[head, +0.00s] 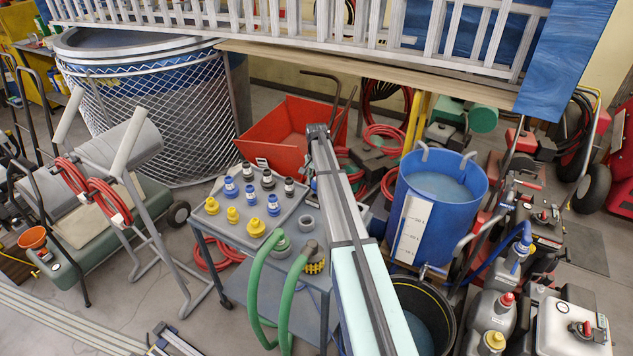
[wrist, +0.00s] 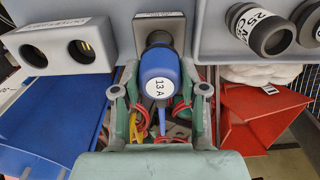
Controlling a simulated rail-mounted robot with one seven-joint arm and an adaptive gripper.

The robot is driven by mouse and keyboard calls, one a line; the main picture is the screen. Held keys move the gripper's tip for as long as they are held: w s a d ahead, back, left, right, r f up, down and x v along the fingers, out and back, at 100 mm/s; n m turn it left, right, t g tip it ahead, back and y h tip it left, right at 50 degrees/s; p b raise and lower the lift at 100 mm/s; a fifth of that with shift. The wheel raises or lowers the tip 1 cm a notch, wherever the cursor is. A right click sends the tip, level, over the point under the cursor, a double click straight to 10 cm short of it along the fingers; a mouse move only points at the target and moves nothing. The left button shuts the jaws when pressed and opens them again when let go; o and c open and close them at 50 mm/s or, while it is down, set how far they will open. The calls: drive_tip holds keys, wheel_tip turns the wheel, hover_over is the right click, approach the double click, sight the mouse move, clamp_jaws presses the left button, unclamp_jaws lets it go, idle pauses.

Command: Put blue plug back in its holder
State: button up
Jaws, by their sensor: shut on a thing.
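In the wrist view a blue plug (wrist: 160,75) with a white "13 A" label is between the fingers of my gripper (wrist: 160,95). My gripper is shut on it. The plug's far end meets the dark round collar of a square grey holder (wrist: 177,24), which has a small label above. The plug covers most of the collar's opening, so I cannot tell whether it is inside or just in front. In the head view I cannot make out my gripper or this holder.
A grey block with two round holes (wrist: 31,52) is at left in the wrist view, and a dark fitting labelled 25 (wrist: 262,30) is at right. In the head view a grey cart (head: 233,250) bears several yellow, blue and dark plugs. A blue tub (head: 440,205) stands to its right.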

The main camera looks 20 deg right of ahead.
drive_tip(key=shift+f+b, duration=1)
drive_tip(key=shift+f, duration=1.25)
drive_tip(key=o, duration=1.4)
drive_tip(key=shift+c, duration=0.2)
drive_tip(key=shift+r, duration=0.1)
